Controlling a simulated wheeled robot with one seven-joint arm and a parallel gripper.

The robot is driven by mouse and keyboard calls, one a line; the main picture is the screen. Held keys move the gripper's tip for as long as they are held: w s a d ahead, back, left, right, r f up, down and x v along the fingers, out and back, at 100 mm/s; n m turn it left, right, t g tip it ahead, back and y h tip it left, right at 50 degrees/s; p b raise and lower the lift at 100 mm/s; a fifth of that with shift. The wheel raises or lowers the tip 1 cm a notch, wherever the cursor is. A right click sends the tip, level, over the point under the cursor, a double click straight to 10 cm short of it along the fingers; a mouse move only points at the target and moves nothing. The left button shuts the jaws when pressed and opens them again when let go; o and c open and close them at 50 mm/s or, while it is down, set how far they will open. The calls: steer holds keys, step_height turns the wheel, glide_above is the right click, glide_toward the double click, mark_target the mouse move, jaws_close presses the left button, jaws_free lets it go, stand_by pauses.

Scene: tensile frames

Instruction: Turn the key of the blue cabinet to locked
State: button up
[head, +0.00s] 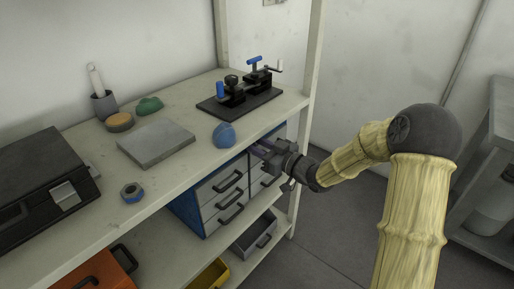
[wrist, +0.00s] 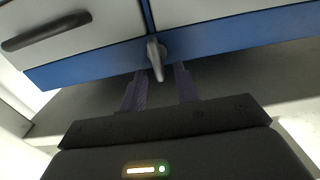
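The blue cabinet (head: 188,213) with pale grey drawer fronts stands on the shelf below the worktop. Its blue frame (wrist: 215,35) fills the top of the wrist view. A small grey key (wrist: 156,60) sticks out of the blue frame between two drawer fronts, its handle pointing down in that view. My gripper (wrist: 161,80) is open, one finger on each side of the key, with visible gaps on both sides. In the head view my gripper (head: 262,149) is at the cabinet's upper front, just under the worktop edge; the key is hidden there.
The worktop (head: 185,165) overhangs close above my gripper. Drawer handles (head: 228,181) jut out beside it. A blue object (head: 224,134) lies near the worktop edge, and a black clamp fixture (head: 240,98) stands behind. Grey and yellow bins (head: 212,275) sit below.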

steer(key=shift+w+a, duration=0.3)
steer(key=shift+a, duration=0.05)
jaws_close()
